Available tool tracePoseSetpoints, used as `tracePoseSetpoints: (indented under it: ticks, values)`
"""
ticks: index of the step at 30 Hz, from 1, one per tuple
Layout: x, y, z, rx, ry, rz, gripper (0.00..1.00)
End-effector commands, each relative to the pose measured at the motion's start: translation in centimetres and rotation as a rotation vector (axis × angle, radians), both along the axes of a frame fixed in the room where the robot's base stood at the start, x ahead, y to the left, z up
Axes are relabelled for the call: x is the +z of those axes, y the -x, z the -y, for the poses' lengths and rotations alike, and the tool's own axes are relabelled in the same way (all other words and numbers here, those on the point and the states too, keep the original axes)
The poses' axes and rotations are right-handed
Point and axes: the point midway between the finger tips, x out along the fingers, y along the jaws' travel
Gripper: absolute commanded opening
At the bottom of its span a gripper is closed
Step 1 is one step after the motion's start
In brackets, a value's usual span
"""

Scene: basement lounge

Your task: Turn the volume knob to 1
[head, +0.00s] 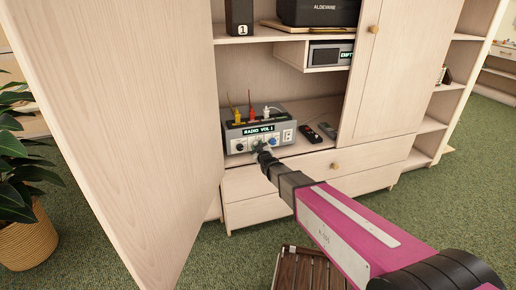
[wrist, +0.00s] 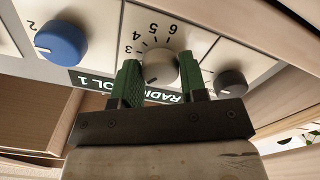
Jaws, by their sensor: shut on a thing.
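The grey radio unit (head: 232,133) stands on the open cabinet shelf. Its display (head: 261,128) reads "RADIO VOL 1". In the wrist view, which is upside down, the display is partly hidden by my gripper. My gripper (wrist: 160,80) has its two green fingers on either side of the silver middle knob (wrist: 159,66), shut on it. Numbers from 3 to 6 show beside that knob; where its pointer stands I cannot tell. In the head view my gripper (head: 259,147) is at the front panel and hides this knob.
A blue knob (wrist: 61,40) and a dark knob (wrist: 230,83) flank the held knob. Yellow, red and white plugs (head: 252,108) rise from the unit's top. The open cabinet door (head: 115,120) stands at left, drawers below.

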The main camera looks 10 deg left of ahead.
Motion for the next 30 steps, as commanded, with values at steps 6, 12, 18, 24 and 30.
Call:
tracePoseSetpoints:
  ticks: [6,12,18,24,30]
  values:
    - [-0.1,0.1,0.0,0.000,0.007,0.002,0.16]
    - [-0.1,0.1,0.0,0.001,0.007,0.001,0.46]
    - [0.0,0.1,0.0,0.000,0.005,0.001,0.65]
    - [0.0,0.2,0.1,0.000,0.005,0.001,0.65]
    - [0.0,1.5,0.9,0.000,0.005,0.001,0.65]
